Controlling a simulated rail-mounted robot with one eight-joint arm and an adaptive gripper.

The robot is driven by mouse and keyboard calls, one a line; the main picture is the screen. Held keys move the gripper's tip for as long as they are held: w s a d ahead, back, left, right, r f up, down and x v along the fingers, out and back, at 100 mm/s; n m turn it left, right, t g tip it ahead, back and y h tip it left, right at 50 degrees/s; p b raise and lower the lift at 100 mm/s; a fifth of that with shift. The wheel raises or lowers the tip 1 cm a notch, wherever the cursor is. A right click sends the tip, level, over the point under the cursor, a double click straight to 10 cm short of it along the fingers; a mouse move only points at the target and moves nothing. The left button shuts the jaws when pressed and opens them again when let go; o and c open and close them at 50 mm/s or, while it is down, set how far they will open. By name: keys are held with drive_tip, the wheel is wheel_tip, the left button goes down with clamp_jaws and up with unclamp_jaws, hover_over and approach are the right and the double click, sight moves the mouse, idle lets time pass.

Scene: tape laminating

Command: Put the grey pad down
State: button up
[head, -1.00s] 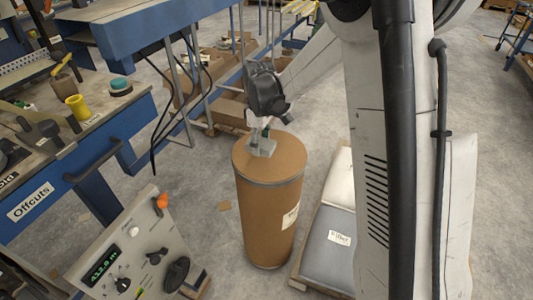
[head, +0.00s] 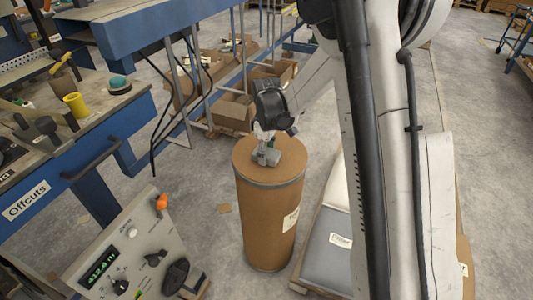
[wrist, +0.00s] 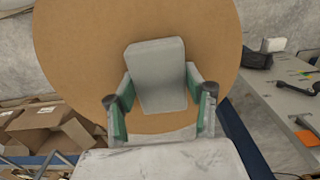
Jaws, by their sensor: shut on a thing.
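The grey pad (head: 264,159) is between the two fingers of my gripper (head: 268,151) at the top of a brown drum (head: 268,225). In the wrist view, the pad (wrist: 157,70) is a pale rounded block seen against the round brown lid (wrist: 80,50). My gripper (wrist: 160,103), with green-sided fingers, is shut on its near part. The pad looks very low over the lid or on it; I cannot tell whether it touches. Part of the pad is hidden by the gripper in the head view.
A bench labelled Offcuts (head: 28,200) and a control box with a green display (head: 125,255) stand at left. Grey bags (head: 330,260) lie right of the drum, partly hidden by my arm. Cardboard boxes (head: 234,112) stand behind. Much of the lid is bare.

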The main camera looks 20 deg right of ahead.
drive_tip(key=o, duration=1)
drive_tip(key=shift+f, duration=0.1)
drive_tip(key=s+r+m+t+p, duration=0.1)
drive_tip(key=s+r, duration=0.2)
drive_tip(key=r, duration=0.7)
drive_tip(key=s+r+m+t+p, duration=0.1)
drive_tip(key=s+r, duration=0.2)
drive_tip(key=r, duration=0.6)
drive_tip(key=s+r+m+t, duration=0.1)
drive_tip(key=s+m, duration=0.1)
drive_tip(key=s, duration=0.6)
drive_tip(key=s+r+m+t, duration=0.2)
drive_tip(key=s+m, duration=0.1)
drive_tip(key=s, duration=0.4)
drive_tip(key=s+r+m+t, duration=0.1)
drive_tip(key=s+m+t, duration=0.1)
drive_tip(key=s, duration=0.6)
drive_tip(key=shift+s+r+m, duration=0.3)
drive_tip(key=shift+r+m, duration=0.05)
drive_tip(key=shift+m, duration=0.15)
